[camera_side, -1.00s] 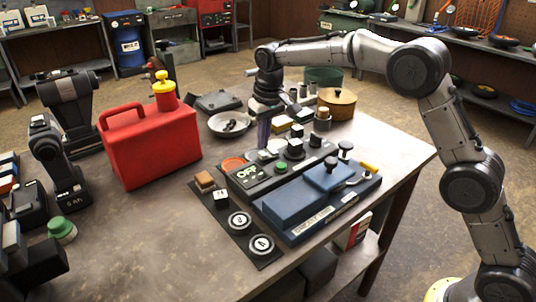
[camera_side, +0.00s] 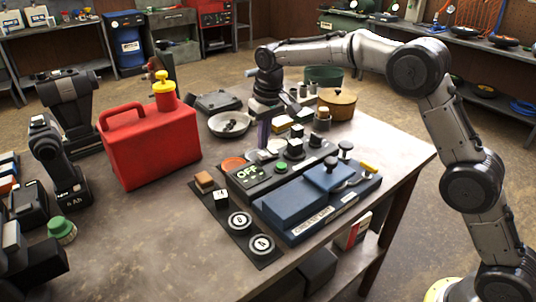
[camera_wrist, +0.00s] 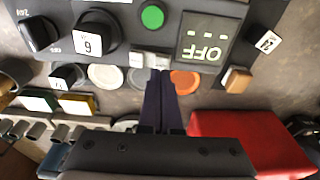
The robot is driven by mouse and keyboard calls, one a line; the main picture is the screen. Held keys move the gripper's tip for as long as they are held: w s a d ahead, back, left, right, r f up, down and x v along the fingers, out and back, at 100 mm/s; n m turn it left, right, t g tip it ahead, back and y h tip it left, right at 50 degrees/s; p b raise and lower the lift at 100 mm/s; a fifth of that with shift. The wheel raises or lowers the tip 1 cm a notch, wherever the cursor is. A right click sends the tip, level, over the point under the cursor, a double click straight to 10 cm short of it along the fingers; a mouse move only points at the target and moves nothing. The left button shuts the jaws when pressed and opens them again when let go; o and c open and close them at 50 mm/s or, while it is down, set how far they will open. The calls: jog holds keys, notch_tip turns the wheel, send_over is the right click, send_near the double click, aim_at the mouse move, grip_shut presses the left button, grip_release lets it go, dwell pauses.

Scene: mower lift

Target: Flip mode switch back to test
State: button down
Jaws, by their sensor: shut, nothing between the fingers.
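The control panel (camera_wrist: 120,45) is dark and lies on the table. Its display (camera_wrist: 207,38) reads OFF, upside down in the wrist view; the side view shows the display (camera_side: 248,173) too. A small silvery-white switch-like part (camera_wrist: 150,61) sits at the panel edge, between the green button (camera_wrist: 152,16) and the discs. I cannot tell which way it is set, or whether it is the mode switch. My gripper (camera_wrist: 159,74) is shut and empty, its dark purple fingertips right at this part. Contact cannot be told. In the side view my gripper (camera_side: 263,146) points down behind the display.
Black knobs (camera_wrist: 95,33) stand on the panel. An orange disc (camera_wrist: 185,82) and pale discs lie beside the fingertips. A red fuel can (camera_side: 150,145) stands left of the panel, and a blue boxed unit (camera_side: 315,200) in front.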

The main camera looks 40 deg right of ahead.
aim_at(264, 153)
jog(key=shift+f, duration=1)
dwell(0.5)
jog(key=shift+r, duration=3.55)
